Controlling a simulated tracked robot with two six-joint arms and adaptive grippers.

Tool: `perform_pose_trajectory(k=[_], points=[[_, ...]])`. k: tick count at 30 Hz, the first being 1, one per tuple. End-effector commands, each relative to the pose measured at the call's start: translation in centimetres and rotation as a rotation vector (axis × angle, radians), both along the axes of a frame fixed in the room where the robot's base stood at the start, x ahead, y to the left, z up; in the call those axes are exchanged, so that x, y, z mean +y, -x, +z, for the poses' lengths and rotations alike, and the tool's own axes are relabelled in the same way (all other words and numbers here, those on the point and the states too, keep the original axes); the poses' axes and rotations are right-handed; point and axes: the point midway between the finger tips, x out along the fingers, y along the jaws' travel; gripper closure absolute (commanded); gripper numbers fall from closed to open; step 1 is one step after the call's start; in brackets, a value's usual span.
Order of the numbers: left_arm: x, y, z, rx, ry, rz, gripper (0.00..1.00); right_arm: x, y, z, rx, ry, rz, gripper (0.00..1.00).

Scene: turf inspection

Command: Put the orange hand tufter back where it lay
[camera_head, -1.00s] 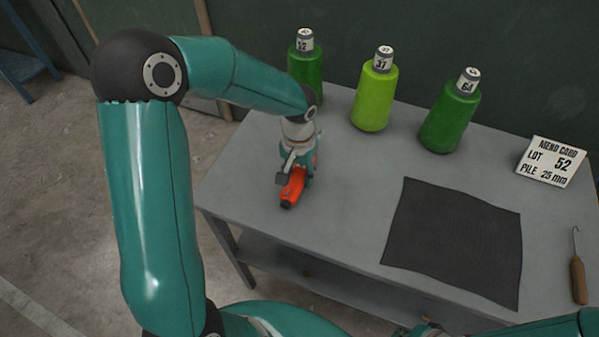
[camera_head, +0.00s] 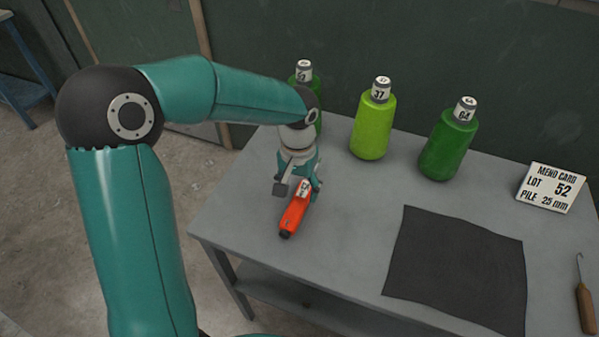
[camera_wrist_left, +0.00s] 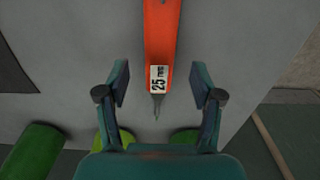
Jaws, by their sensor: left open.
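The orange hand tufter (camera_head: 294,214) lies on the grey table near its left end, dark end toward the front. In the left wrist view the tufter (camera_wrist_left: 160,35) shows its white "25 mm" label and thin metal tip. My left gripper (camera_head: 299,187) is over the tufter's label end, and its fingers are spread. In the left wrist view the open fingers (camera_wrist_left: 160,84) stand to either side of the label and tip, with gaps on both sides. My right gripper is not in view.
Green bottle 52 (camera_head: 305,80) stands behind my left gripper, partly hidden by my arm. Lime bottle 37 (camera_head: 372,130) and green bottle 64 (camera_head: 447,150) stand along the back.

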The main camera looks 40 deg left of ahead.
Motion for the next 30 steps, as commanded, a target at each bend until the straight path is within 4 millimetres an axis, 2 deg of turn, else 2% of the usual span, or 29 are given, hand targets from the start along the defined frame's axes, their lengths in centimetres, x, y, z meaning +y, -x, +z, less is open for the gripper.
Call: perform_pose_trajectory(k=[3,10,15,30], points=[[0.0,-0.1,2.5,-0.006,0.000,0.001,0.34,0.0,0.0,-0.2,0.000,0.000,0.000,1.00],[0.0,-0.1,5.6,-0.002,0.000,0.001,0.34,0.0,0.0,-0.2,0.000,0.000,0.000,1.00],[0.0,0.0,6.2,0.000,0.001,0.000,0.34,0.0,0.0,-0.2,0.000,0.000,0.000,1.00],[0.0,0.0,6.2,0.001,0.000,0.000,0.34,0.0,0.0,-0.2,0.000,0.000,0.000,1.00]])
